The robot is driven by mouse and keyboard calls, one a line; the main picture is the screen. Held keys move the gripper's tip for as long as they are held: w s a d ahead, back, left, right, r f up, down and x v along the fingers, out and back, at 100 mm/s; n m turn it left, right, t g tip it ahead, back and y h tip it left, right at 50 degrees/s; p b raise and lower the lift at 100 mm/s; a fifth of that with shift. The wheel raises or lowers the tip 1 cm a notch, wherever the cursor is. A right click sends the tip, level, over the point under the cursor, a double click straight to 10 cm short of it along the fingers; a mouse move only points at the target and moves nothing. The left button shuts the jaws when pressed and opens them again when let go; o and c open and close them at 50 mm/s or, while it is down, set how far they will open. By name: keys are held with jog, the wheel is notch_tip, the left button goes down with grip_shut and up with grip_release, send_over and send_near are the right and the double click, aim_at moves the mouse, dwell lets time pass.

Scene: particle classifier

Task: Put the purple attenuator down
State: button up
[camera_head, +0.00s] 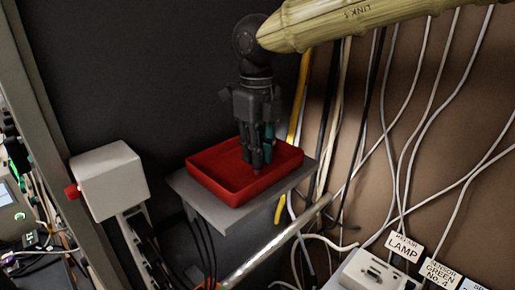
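My gripper (257,163) points straight down, with its dark fingers low inside or just over a red tray (226,190). The tray lies on a small grey shelf (187,187). The fingers look close together, but I cannot make out whether they hold anything. A dark teal patch shows at the right side of the fingers; I cannot tell whether it is part of my gripper or another thing. No purple attenuator can be made out in this view. The fingers hide part of the tray's floor and its back wall.
A white box (110,181) with a red knob stands left of the shelf. Many cables hang at the right. A metal rod (275,243) runs beside the shelf.

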jog(key=o, duration=0.5)
jog(key=shift+c, duration=0.2)
notch_tip(320, 180, up, 13)
jog(key=b, duration=0.3)
jog(key=shift+f, duration=0.1)
